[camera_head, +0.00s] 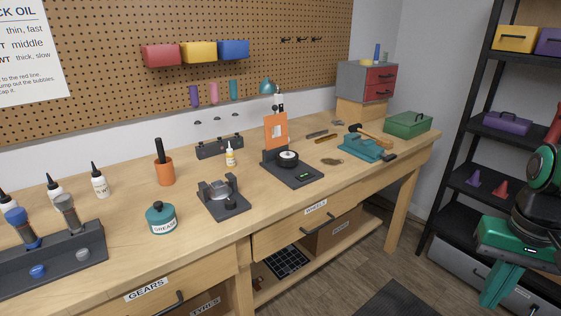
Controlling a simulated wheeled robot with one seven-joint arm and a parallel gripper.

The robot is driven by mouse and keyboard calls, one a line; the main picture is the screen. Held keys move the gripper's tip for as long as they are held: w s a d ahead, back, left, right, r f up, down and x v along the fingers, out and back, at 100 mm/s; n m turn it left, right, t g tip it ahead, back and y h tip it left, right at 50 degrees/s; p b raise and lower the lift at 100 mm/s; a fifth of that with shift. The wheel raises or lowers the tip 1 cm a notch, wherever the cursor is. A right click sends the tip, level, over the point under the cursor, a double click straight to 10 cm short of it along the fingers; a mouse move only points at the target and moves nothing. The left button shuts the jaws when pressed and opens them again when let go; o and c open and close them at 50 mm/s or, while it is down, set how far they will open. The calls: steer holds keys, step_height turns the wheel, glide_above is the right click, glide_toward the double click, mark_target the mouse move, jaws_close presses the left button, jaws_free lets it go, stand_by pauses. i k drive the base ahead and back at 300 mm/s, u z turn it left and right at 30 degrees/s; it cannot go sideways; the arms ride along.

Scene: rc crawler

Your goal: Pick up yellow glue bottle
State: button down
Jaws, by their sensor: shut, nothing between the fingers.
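A small bottle with a yellow label and a pale tip, which looks like the yellow glue bottle (230,157), stands upright on the workbench (215,265). It is in front of a dark rack near the pegboard wall. My gripper (492,299) is at the lower right, off the bench and far from the bottle. Its green fingers point down and are shut with nothing between them.
A grey fixture (223,200), an orange cup (164,171) and a teal grease jar (161,218) stand left of the bottle. A dark stand with an orange panel (276,131) is to its right. A black shelf (440,205) is behind my arm.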

mark_target(230, 155)
steer(key=z, duration=0.4)
steer(key=i, duration=1.25)
steer(key=u, duration=0.4)
